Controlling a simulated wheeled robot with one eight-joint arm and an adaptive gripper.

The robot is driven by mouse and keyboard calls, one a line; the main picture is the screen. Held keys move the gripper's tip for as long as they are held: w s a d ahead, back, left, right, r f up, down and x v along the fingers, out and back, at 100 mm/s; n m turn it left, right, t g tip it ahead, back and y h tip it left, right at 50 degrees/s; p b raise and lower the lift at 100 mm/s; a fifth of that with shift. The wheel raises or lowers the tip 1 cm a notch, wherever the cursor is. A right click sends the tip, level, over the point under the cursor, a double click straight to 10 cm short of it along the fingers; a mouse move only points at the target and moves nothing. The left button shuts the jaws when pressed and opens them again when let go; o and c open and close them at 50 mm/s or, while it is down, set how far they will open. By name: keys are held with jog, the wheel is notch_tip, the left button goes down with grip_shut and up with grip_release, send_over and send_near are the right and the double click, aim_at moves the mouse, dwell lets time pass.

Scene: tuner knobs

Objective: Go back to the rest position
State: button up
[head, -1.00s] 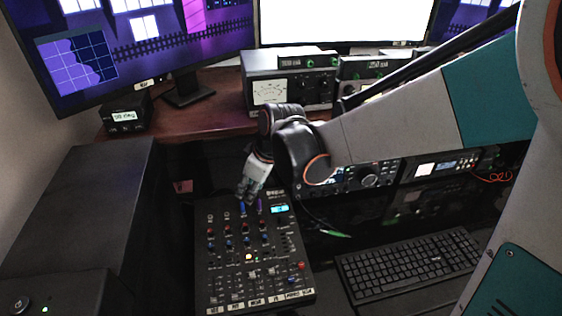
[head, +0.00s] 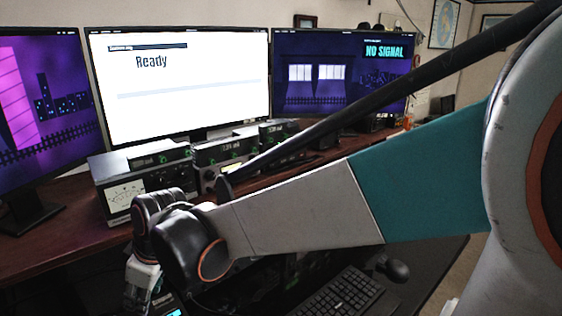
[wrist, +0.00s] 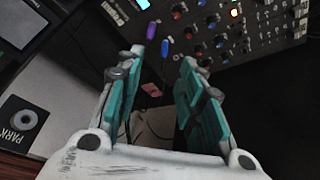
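My gripper (wrist: 165,90) is open in the wrist view, its two teal-padded fingers apart with nothing between them. Beyond the fingertips is the black mixer (wrist: 262,18) with rows of red, blue and white knobs. A purple knob (wrist: 151,30) and a blue knob (wrist: 165,46) show near the fingertips, apart from them as far as I can tell. In the head view my gripper (head: 140,300) is at the lower left, partly cut off by the bottom edge. Only a small part of the mixer's lit display (head: 172,313) shows there.
In the head view, radio units (head: 140,178) stand on the wooden desk, the middle monitor (head: 180,80) reads "Ready", and a keyboard (head: 345,300) lies below my arm.

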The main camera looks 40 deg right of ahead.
jog(key=s+d+r+m+t+h, duration=0.2)
jog(key=s+d+m, duration=0.6)
jog(key=s, duration=0.6)
jog(key=shift+s+d+r+m+t, duration=0.3)
jog(key=shift+d+r+t, duration=0.3)
jog(key=shift+d, duration=0.5)
jog(key=shift+r, duration=0.1)
